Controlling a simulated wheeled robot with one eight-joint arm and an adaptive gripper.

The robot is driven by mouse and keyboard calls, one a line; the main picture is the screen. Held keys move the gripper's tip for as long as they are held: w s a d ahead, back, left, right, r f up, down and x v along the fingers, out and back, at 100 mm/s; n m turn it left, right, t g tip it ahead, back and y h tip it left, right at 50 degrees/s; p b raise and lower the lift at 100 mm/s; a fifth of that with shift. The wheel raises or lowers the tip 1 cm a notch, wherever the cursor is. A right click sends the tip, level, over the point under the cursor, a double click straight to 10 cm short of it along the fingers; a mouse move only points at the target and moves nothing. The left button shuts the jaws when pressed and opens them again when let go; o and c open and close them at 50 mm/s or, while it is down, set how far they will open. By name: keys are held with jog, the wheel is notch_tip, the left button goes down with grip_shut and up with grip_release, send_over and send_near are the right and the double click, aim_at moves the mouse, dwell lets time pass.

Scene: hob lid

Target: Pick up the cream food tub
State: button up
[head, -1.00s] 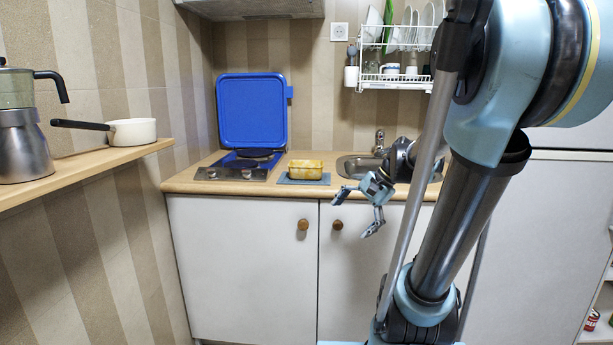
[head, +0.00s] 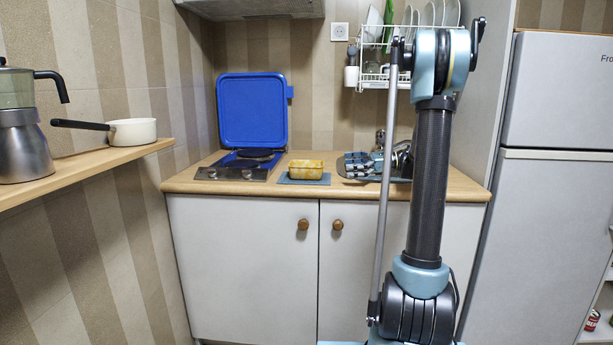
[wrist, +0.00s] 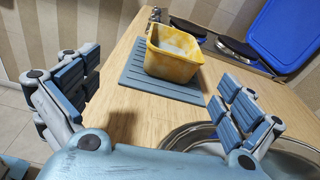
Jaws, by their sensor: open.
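The cream food tub (head: 306,169) is a small yellowish-cream rectangular tub on a grey-blue ribbed mat (head: 304,179) on the counter. In the wrist view the tub (wrist: 174,52) stands upright near the top, open at the top with something pale inside, on the mat (wrist: 150,85). My gripper (head: 362,164) is at the right of the tub, over the sink area, apart from it. In the wrist view its two fingers (wrist: 150,100) are spread wide and empty, with the tub beyond them.
The hob (head: 232,172) with its raised blue lid (head: 252,112) is left of the tub. The sink (wrist: 285,158) lies under my right finger in the wrist view. A dish rack (head: 376,80) hangs above. Bare wooden counter (wrist: 125,110) lies before the mat.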

jog(key=shift+w+d+m+y, duration=0.25)
jog(key=shift+w+d+y, duration=0.15)
jog(key=shift+w, duration=0.25)
jog(key=shift+w+d+m+y, duration=0.3)
jog(key=shift+w+d, duration=0.1)
jog(key=shift+w, duration=0.2)
jog(key=shift+w+a, duration=0.1)
jog(key=shift+a, duration=0.05)
send_near(306, 164)
jog(key=s+a, duration=0.1)
jog(key=s+a+r, duration=0.1)
jog(key=a, duration=0.1)
jog(key=s+a+r, duration=0.1)
jog(key=s, duration=0.1)
jog(key=shift+s+a+r, duration=0.1)
jog(key=shift+a, duration=0.1)
jog(key=shift+a+f, duration=0.2)
jog(key=shift+a, duration=1.1)
jog(key=shift+a+f, duration=0.25)
jog(key=shift+a, duration=1.1)
jog(key=c, duration=1.2)
